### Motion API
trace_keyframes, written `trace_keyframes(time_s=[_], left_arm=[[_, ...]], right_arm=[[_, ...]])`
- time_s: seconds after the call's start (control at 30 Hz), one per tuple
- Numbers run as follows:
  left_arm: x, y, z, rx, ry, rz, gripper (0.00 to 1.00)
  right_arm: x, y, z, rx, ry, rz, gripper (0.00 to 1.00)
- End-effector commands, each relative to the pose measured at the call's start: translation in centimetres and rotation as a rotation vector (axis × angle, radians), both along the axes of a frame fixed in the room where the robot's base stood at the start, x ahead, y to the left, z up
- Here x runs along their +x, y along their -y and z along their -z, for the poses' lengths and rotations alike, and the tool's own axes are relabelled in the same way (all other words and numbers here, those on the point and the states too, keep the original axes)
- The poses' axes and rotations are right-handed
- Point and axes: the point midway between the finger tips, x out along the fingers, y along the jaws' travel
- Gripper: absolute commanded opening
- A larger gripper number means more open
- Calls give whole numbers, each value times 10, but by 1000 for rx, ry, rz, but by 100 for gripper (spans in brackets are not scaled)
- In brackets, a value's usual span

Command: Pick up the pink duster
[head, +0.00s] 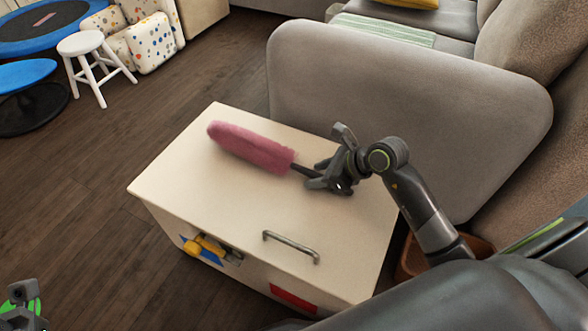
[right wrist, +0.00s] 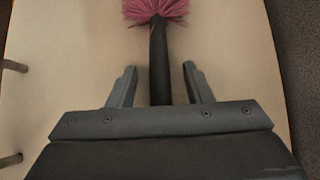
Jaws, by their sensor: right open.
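The pink duster (head: 250,147) lies on top of a cream wooden chest (head: 180,172), its fluffy head to the left and its dark handle (head: 305,171) to the right. My right gripper (head: 322,176) is at the handle end, low over the lid. In the right wrist view the dark handle (right wrist: 159,60) runs between the two open fingers, with a gap on each side, and the pink bristles (right wrist: 155,8) show at the top. My left gripper (head: 22,292) is at the lower left corner, partly cut off; its jaws are unclear.
A grey sofa (head: 400,110) stands right behind the chest. A white stool (head: 92,66) stands at the far left; the wooden floor (head: 150,110) between is clear.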

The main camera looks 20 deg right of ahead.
Motion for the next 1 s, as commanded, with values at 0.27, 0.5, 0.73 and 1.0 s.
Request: trace_keyframes(time_s=[0.27, 0.5, 0.73, 1.0], left_arm=[[0, 0, 0, -4, 2, -4, 51], [1, 0, 0, -3, -1, -5, 51], [1, 0, 1, 3, -5, -4, 51], [0, -1, -13, 2, -6, 6, 51]], right_arm=[[1, -1, 0, -1, 0, -1, 42], [1, 0, 1, -1, 0, -1, 10], [1, -1, 0, -1, 0, -1, 0], [1, 0, -25, -3, 3, -3, 0]])
